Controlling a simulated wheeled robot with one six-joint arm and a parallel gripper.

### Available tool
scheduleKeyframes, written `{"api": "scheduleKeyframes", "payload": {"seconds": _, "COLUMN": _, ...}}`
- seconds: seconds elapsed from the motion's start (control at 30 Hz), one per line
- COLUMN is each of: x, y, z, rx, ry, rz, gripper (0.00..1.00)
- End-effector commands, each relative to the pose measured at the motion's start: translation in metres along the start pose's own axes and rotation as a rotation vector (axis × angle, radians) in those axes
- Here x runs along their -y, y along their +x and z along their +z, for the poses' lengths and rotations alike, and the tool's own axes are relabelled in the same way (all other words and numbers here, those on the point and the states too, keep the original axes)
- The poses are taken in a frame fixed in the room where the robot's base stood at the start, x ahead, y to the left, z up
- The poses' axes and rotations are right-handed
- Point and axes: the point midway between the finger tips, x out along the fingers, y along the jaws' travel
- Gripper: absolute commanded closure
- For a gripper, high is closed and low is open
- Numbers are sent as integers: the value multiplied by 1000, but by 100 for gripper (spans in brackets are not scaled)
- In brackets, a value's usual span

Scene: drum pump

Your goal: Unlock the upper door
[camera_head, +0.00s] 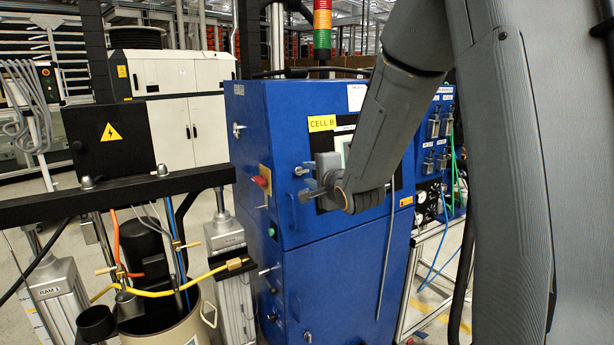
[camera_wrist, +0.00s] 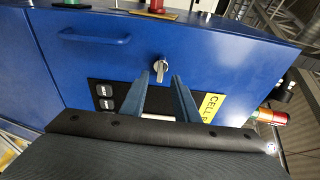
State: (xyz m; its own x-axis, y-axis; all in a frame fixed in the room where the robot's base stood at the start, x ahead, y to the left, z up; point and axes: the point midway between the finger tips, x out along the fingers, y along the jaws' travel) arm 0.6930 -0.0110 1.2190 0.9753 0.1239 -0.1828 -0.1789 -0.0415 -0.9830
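The blue cabinet's upper door (camera_head: 282,124) is closed; it fills much of the wrist view (camera_wrist: 215,50). A small silver lock knob (camera_wrist: 160,68) sits on this door, its flat grip pointing roughly down in the wrist view. My gripper (camera_wrist: 161,78) is open, with one finger on either side of the knob's grip and a visible gap on both sides. How deep the knob lies between the fingertips I cannot tell. In the head view, my gripper (camera_head: 310,184) is close to the door face, and my forearm hides part of the dark panel.
A blue pull handle (camera_wrist: 95,37) is on the same door, left of the knob in the wrist view. A red button (camera_head: 260,182) is on the cabinet side. The lower door (camera_head: 330,290) is closed. A drum (camera_head: 165,335) with hoses stands at the left.

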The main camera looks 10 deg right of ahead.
Motion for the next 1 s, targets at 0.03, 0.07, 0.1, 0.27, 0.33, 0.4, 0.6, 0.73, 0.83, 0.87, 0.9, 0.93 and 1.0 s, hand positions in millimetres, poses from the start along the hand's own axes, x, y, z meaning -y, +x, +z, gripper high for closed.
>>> {"api": "scheduleKeyframes", "payload": {"seconds": 0.03, "x": -1, "y": -7, "z": 0, "rx": -1, "ry": 0, "rz": -2, "gripper": 72}}
{"api": "scheduleKeyframes", "payload": {"seconds": 0.07, "x": 0, "y": -12, "z": 0, "rx": 0, "ry": 0, "rz": -2, "gripper": 72}}
{"api": "scheduleKeyframes", "payload": {"seconds": 0.1, "x": -1, "y": -18, "z": 0, "rx": 0, "ry": 0, "rz": -1, "gripper": 72}}
{"api": "scheduleKeyframes", "payload": {"seconds": 0.27, "x": 0, "y": -38, "z": 0, "rx": 0, "ry": 0, "rz": -1, "gripper": 72}}
{"api": "scheduleKeyframes", "payload": {"seconds": 0.33, "x": 0, "y": -44, "z": 0, "rx": 0, "ry": -1, "rz": -1, "gripper": 72}}
{"api": "scheduleKeyframes", "payload": {"seconds": 0.4, "x": -1, "y": -49, "z": 0, "rx": 0, "ry": -1, "rz": 0, "gripper": 72}}
{"api": "scheduleKeyframes", "payload": {"seconds": 0.6, "x": 0, "y": -54, "z": 0, "rx": 1, "ry": 0, "rz": 0, "gripper": 72}}
{"api": "scheduleKeyframes", "payload": {"seconds": 0.73, "x": 0, "y": -54, "z": 0, "rx": 1, "ry": 0, "rz": 1, "gripper": 72}}
{"api": "scheduleKeyframes", "payload": {"seconds": 0.83, "x": -1, "y": -54, "z": 0, "rx": 0, "ry": -2, "rz": 2, "gripper": 72}}
{"api": "scheduleKeyframes", "payload": {"seconds": 0.87, "x": -2, "y": -54, "z": 0, "rx": -1, "ry": -6, "rz": 5, "gripper": 72}}
{"api": "scheduleKeyframes", "payload": {"seconds": 0.9, "x": -5, "y": -54, "z": 0, "rx": -3, "ry": -18, "rz": 15, "gripper": 72}}
{"api": "scheduleKeyframes", "payload": {"seconds": 0.93, "x": -9, "y": -55, "z": 0, "rx": -6, "ry": -34, "rz": 29, "gripper": 72}}
{"api": "scheduleKeyframes", "payload": {"seconds": 1.0, "x": -24, "y": -57, "z": 0, "rx": -16, "ry": -97, "rz": 82, "gripper": 72}}
